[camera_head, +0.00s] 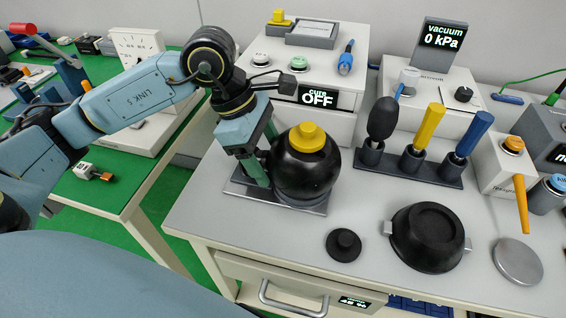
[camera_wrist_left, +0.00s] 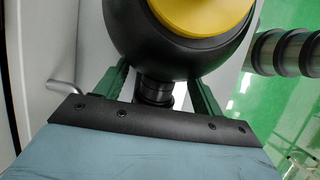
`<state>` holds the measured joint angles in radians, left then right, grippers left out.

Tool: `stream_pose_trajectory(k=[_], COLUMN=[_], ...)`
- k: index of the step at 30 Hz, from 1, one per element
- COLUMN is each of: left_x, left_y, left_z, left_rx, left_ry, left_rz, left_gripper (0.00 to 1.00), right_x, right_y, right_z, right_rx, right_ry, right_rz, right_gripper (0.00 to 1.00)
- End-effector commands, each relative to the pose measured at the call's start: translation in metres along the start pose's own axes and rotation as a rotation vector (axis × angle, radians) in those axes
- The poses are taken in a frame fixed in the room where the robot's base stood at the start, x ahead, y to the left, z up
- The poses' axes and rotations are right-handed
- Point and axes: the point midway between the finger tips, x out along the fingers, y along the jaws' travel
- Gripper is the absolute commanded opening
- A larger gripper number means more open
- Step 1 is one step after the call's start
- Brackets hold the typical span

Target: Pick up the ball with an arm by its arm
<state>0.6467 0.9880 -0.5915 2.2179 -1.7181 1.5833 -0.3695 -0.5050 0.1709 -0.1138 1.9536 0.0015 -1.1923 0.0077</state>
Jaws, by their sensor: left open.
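The ball (camera_head: 305,178) is black and round with a yellow cap (camera_head: 307,138) on top. It sits on a flat metal plate (camera_head: 298,207) at the left of the bench. In the left wrist view the ball (camera_wrist_left: 150,52) fills the upper middle, and its short dark arm (camera_wrist_left: 155,92) sticks out toward my palm. My left gripper (camera_head: 262,168) is beside the ball on its left side, pointing down. Its green fingers are open, one on each side of the ball's arm, with gaps visible. My right gripper is in neither view.
Behind the ball stands a white box with a "cure OFF" display (camera_head: 318,97). A rack (camera_head: 410,165) with black, yellow and blue handles is to the right.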

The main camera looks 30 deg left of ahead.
Motion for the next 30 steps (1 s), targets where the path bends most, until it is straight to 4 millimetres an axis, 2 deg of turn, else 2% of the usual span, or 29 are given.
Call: stream_pose_trajectory(k=[3,10,24,30], left_x=[0.0094,0.0097,0.0093,0.0085], left_y=[0.0003,0.0004,0.0004,0.0007], left_z=[0.0,0.0003,0.0004,0.0011], left_rx=[-0.001,-0.001,0.0,0.001], left_ry=[-0.001,-0.001,-0.001,-0.003], left_rz=[0.001,0.002,0.002,0.004], left_gripper=[0.68,0.68,0.07,0.07], right_x=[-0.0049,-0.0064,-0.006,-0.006], right_y=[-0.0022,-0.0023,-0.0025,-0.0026], right_z=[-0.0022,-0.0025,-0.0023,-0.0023], right_rx=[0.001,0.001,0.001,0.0], right_ry=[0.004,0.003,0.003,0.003], right_rz=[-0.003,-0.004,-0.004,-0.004], right_gripper=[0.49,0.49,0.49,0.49])
